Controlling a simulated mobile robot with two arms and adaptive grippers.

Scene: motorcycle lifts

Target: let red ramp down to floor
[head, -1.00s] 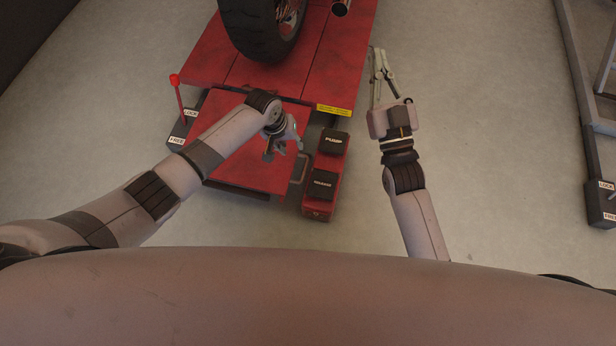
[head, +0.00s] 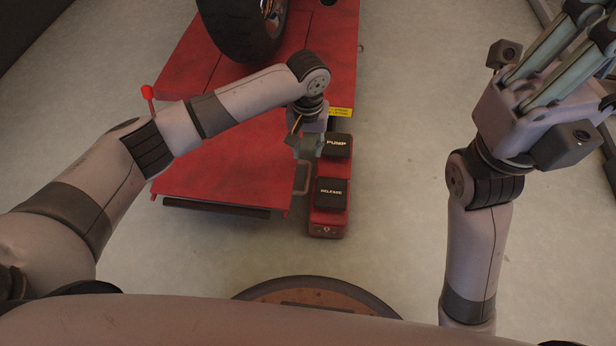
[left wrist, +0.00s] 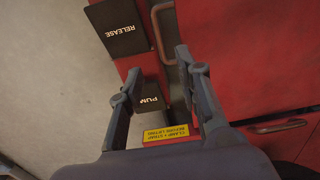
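The red ramp (head: 225,172) is the flat plate at the near end of the red lift. A dark bar shows under its near edge, and its exact tilt is hard to tell. A tan loop handle (head: 302,178) is at its right side; it also shows in the left wrist view (left wrist: 160,30). My left gripper (head: 306,148) hangs by the ramp's right edge and the PUMP pedal. In the left wrist view its fingers (left wrist: 157,62) are apart, with nothing between them touching both. My right gripper (head: 592,22) is raised at the upper right, its tips partly cut off.
The red pedal unit (head: 329,222) stands right of the ramp, with a black PUMP pedal (head: 337,145) and RELEASE pedal (head: 331,192). A red-knobbed lever (head: 148,92) is left. A motorcycle wheel (head: 245,28) rests on the lift. Floor right of the pedals is clear.

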